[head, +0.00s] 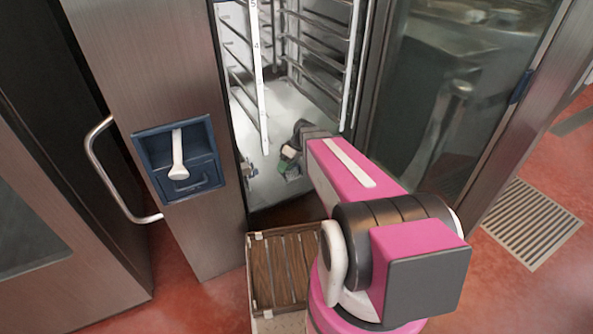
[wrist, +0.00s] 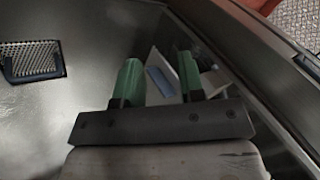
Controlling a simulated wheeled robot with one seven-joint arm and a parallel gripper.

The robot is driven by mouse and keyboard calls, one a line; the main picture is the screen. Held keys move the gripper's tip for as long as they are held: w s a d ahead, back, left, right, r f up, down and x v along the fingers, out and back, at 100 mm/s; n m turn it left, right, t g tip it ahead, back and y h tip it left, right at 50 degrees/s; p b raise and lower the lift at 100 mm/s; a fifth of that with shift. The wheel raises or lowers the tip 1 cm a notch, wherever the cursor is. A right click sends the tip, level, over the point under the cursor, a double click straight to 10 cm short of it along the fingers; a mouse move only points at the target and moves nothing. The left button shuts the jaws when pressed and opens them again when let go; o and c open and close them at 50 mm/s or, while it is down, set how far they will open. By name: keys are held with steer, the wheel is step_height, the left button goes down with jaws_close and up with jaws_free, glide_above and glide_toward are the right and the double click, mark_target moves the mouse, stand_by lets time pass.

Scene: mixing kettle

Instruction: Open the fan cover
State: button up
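My gripper (head: 288,158) is inside the open steel cabinet, low near its pale floor. In the wrist view, its two green fingers (wrist: 158,62) stand apart with a clear gap. Behind the gap is a pale panel with a blue patch; nothing is seen gripped. I cannot identify the fan cover for certain. A mesh grille with a dark frame (wrist: 32,62) lies at the left of the wrist view, away from the fingers. My arm hides part of the cabinet interior in the head view.
Metal racks (head: 263,90) stand in the cabinet above and left of my gripper. A glass door (head: 440,85) is at the right. A slatted wooden crate (head: 283,270) sits in front of the cabinet. A floor grate (head: 532,222) lies at the right.

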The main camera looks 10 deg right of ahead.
steer(key=s+d+r+m+t+h, duration=0.1)
steer(key=s+d+r+m+h, duration=0.2)
steer(key=s+m, duration=0.3)
steer(key=shift+d+h, duration=0.4)
steer(key=shift+h, duration=0.1)
steer(key=shift+s, duration=0.1)
steer(key=s+d+r+m+t+h, duration=0.1)
steer(key=s+d+r+m+h, duration=0.1)
steer(key=s+m, duration=0.1)
steer(key=w+a+f+n+g+y, duration=0.1)
steer(key=w+a+f+n+y, duration=0.2)
steer(key=w+n, duration=0.4)
steer(key=w+a+f+n+g+y, duration=0.1)
steer(key=w+a+f+n+y, duration=0.15)
steer(key=w+n+y, duration=0.35)
steer(key=w+a+f+n+g+y, duration=0.1)
steer(key=w+a+f+n+y, duration=0.1)
steer(key=w+a+n+y, duration=0.4)
steer(key=a+f, duration=0.1)
steer(key=a, duration=0.1)
steer(key=a+f+n+h, duration=0.1)
steer(key=a, duration=0.1)
steer(key=a+f+h, duration=0.1)
steer(key=a+f, duration=0.1)
steer(key=a, duration=0.1)
steer(key=shift+s+a, duration=0.1)
steer(key=shift+s, duration=0.2)
